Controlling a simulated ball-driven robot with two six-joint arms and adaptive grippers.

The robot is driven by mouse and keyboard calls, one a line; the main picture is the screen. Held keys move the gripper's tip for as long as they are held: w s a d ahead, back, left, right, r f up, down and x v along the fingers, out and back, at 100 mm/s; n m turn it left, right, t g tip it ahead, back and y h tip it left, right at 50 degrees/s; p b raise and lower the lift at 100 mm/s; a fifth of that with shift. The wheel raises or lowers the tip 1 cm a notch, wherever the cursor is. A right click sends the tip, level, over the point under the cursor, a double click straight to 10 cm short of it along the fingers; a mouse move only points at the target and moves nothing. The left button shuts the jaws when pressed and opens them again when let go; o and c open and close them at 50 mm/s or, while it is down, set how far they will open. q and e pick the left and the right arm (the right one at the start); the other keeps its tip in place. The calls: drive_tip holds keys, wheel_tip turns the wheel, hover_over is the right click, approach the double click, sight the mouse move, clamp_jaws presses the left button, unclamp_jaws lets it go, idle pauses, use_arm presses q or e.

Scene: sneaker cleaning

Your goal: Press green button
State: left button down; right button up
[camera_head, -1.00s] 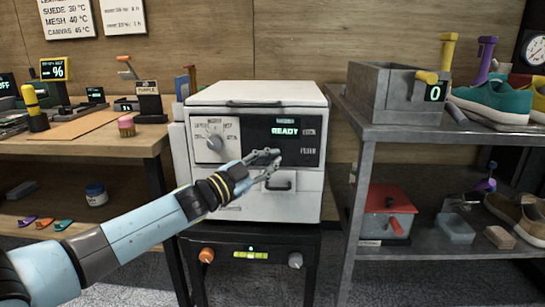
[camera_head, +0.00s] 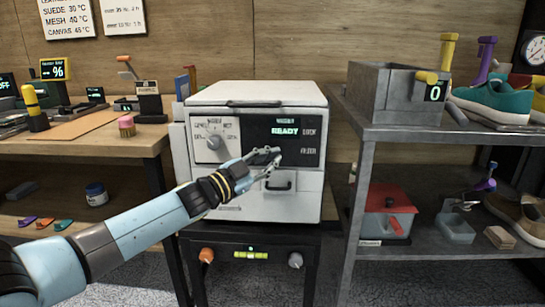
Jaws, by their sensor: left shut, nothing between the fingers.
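A white machine (camera_head: 262,94) with a dark front panel stands in the middle on a dark stand. Its display (camera_head: 285,132) reads "READY" in green, with small labels beside it. A dial (camera_head: 214,142) sits on the left of the panel. I cannot make out a clear green button; small green marks show above "READY" and on the stand's front (camera_head: 250,248). My left gripper (camera_head: 276,157) is shut and empty, its fingertips in front of the panel just below the display. I cannot tell whether it touches the panel. My right gripper is not in view.
A wooden bench (camera_head: 75,140) with tools and small displays stands on the left. A grey metal shelf (camera_head: 400,135) on the right holds a grey bin (camera_head: 395,95), a teal sneaker (camera_head: 495,100) and a red-lidded box (camera_head: 388,200). The machine's drawer handle (camera_head: 278,185) is below the gripper.

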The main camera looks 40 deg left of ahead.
use_arm(q)
drive_tip(key=shift+w+a, duration=0.3)
drive_tip(key=shift+w, duration=0.15)
idle(0.6)
drive_tip(key=shift+d, duration=0.1)
drive_tip(key=shift+s+d+p, duration=0.35)
drive_tip(key=shift+s+d, duration=0.05)
drive_tip(key=shift+s, duration=0.4)
drive_tip(key=s+d, duration=0.1)
drive_tip(key=s+p, duration=0.1)
drive_tip(key=s, duration=0.1)
drive_tip(key=s+d+p, duration=0.1)
drive_tip(key=shift+s+d, duration=0.15)
drive_tip(key=shift+d, duration=0.15)
idle(0.8)
